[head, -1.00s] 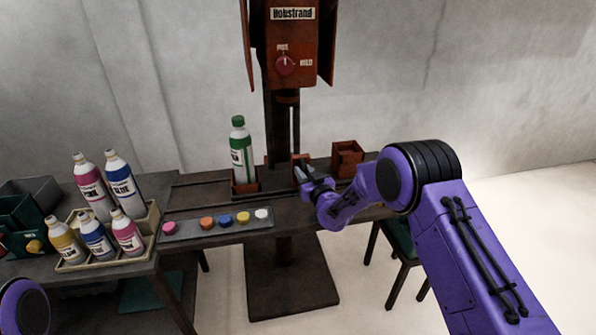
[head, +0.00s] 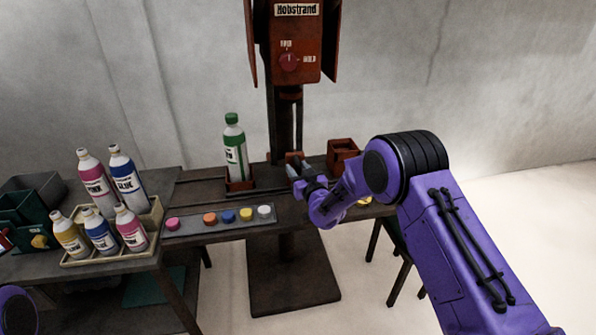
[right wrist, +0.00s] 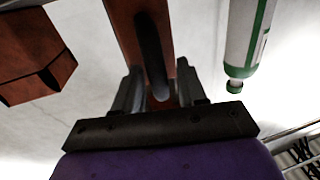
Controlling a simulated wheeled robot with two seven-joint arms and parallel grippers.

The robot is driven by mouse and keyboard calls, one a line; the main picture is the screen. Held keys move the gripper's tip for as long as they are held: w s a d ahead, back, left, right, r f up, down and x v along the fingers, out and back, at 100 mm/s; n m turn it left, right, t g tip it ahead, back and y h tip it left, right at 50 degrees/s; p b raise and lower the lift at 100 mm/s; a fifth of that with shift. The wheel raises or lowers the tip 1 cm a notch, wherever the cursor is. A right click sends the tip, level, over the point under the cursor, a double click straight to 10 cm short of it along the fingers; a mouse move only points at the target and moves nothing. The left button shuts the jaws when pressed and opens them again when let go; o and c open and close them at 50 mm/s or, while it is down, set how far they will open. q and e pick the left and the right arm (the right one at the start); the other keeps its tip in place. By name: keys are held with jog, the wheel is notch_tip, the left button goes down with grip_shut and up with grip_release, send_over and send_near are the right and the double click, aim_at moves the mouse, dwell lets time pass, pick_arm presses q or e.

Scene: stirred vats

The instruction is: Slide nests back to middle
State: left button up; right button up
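Three brown nests stand in a row on the dark rail behind the table's front part. The left nest (head: 238,185) holds an upright white and green bottle (head: 235,150). The middle nest (head: 293,157) is just right of the machine's column and partly hidden by my right gripper (head: 300,170). The right nest (head: 342,150) looks empty and also shows in the right wrist view (right wrist: 35,60). In that view the fingers of my right gripper (right wrist: 157,95) lie on both sides of a brown part, seemingly the middle nest. My left gripper is out of view.
The red machine head (head: 297,45) hangs over the rail. A strip with coloured pucks (head: 220,222) lies in front. A bottle crate (head: 153,222) with several bottles and dark green bins (head: 25,215) are at left. A small yellow thing (head: 364,201) shows behind my right arm.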

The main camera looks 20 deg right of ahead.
jog(key=shift+s+f, duration=0.1)
jog(key=shift+s, duration=0.25)
jog(key=s+b, duration=0.2)
jog(key=s, duration=0.7)
jog(key=shift+s, duration=0.4)
jog(key=s+d+f+m+g+h, duration=0.25)
jog(key=s+f+m+g, duration=0.45)
jog(key=s+f, duration=1.15)
jog(key=s+a+f+g, duration=0.1)
jog(key=s+f+g, duration=0.3)
jog(key=s, duration=0.6)
jog(key=s+f+g, duration=0.3)
jog(key=s+f, duration=0.4)
jog(key=s, duration=0.4)
jog(key=shift+s+a+g, duration=0.3)
jog(key=shift+a+g, duration=0.05)
jog(key=shift+g, duration=0.05)
